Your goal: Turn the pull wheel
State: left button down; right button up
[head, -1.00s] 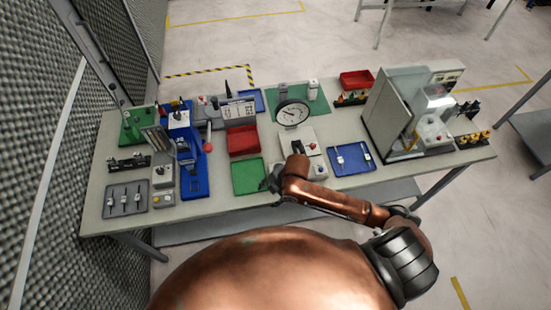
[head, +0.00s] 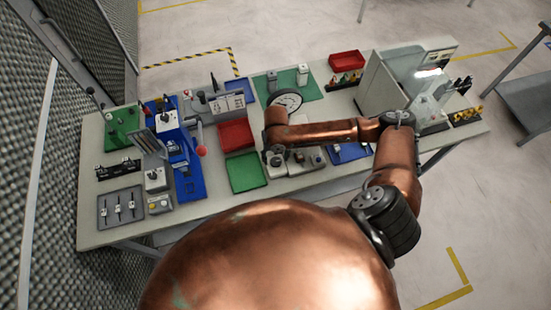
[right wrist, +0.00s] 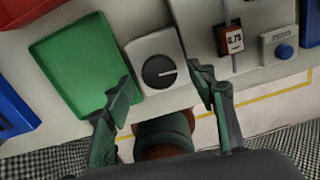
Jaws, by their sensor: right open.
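A round black knob with a white line (right wrist: 160,72) sits on a small pale box (right wrist: 143,50) in the right wrist view. It is the only wheel-like part near my gripper; I cannot tell for sure that it is the pull wheel. My right gripper (right wrist: 163,78) is open, with one dark green finger on each side of the knob in the picture. Nothing is between the fingers that I can see gripped, and whether they touch the box is unclear. In the head view my right arm (head: 325,132) reaches over the bench and its fingers are mostly hidden. My left gripper is out of view.
A green tray (head: 246,172) lies left of the box, with a red tray (head: 236,136) behind it. A round dial gauge (head: 289,98) stands behind my wrist. A red-balled lever (head: 201,151) is further left.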

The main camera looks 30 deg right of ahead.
jog(key=shift+f, duration=1.05)
jog(key=c, duration=0.6)
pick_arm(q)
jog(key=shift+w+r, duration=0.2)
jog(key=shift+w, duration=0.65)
pick_arm(e)
jog(key=c, duration=0.6)
